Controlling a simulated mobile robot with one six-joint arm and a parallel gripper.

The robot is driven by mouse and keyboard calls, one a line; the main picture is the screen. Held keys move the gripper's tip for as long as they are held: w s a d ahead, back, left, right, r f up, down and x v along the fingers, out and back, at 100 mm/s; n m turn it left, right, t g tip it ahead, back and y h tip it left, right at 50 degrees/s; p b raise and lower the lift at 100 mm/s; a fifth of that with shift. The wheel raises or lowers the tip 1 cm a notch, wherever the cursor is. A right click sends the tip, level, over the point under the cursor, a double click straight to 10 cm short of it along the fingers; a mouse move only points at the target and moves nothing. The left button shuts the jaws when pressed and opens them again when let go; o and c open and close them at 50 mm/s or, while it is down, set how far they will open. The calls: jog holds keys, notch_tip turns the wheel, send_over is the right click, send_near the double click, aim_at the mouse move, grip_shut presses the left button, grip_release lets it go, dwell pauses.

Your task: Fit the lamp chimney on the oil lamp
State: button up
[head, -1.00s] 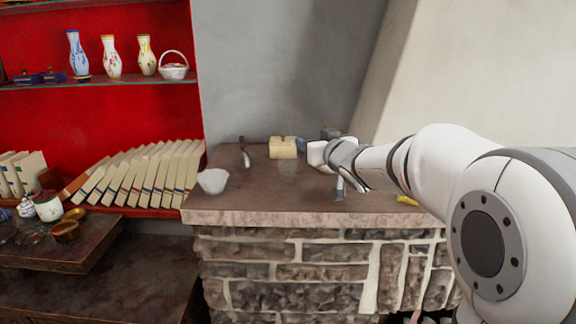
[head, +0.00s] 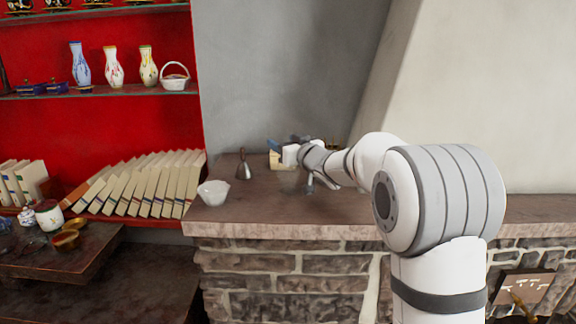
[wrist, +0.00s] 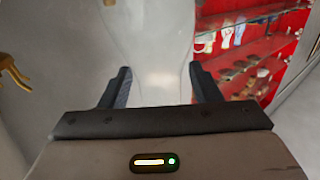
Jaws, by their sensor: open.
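My gripper (wrist: 158,78) is open in the wrist view, with its two dark fingers apart. A clear, pale glass shape (wrist: 150,45), probably the lamp chimney, shows upright between and beyond the fingers; I cannot tell whether they touch it. A faint transparent form (head: 290,183) shows on the counter below my wrist. I cannot make out the oil lamp for certain. A brass-coloured piece (wrist: 12,75) is at the left edge of the wrist view.
A white bowl (head: 213,193) and a dark-handled metal tool (head: 244,166) stand on the counter (head: 245,217), left of my arm. The cream block (head: 275,160) is near the back wall. Shelves with books (head: 150,185) and vases (head: 113,67) are at left.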

jog(key=shift+a, duration=0.1)
grip_shut()
dwell(0.6)
